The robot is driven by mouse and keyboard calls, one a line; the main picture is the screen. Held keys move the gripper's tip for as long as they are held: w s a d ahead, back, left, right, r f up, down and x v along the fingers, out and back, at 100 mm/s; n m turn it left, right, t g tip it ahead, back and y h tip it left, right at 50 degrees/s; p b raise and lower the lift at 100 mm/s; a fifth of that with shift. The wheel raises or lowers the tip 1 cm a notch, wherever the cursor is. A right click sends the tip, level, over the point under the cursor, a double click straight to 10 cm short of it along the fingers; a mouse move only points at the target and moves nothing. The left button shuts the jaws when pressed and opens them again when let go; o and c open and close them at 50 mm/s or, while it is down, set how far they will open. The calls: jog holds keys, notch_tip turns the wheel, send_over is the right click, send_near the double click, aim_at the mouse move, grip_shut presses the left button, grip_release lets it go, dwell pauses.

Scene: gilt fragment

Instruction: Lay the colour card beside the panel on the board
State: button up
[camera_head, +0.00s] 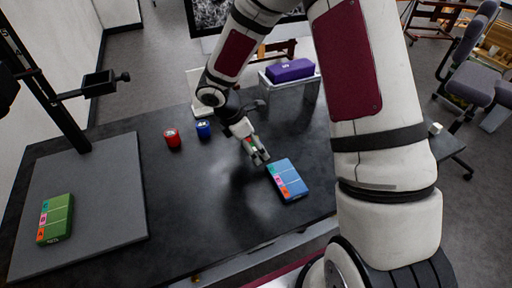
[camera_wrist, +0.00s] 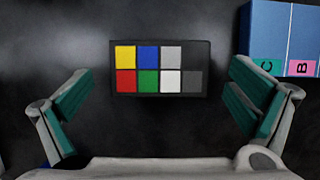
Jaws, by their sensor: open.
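The colour card (camera_wrist: 160,68) is a small black card with two rows of coloured and grey squares. It lies flat on the dark table, between and beyond my open fingers (camera_wrist: 160,95) in the wrist view, touching neither. The grey board (camera_head: 110,205) lies at the left of the table. A green panel-like block (camera_head: 55,220) with coloured labels lies on its front left part.
A blue labelled block (camera_head: 287,179) lies just right of my gripper; its corner shows in the wrist view (camera_wrist: 270,30). Red (camera_head: 172,138) and blue (camera_head: 204,130) cans stand farther back. A dark stand (camera_head: 70,125) rises at the board's back. The table between board and gripper is clear.

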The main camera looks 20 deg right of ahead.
jog(key=c, duration=1.3)
jog(key=shift+r, duration=0.1)
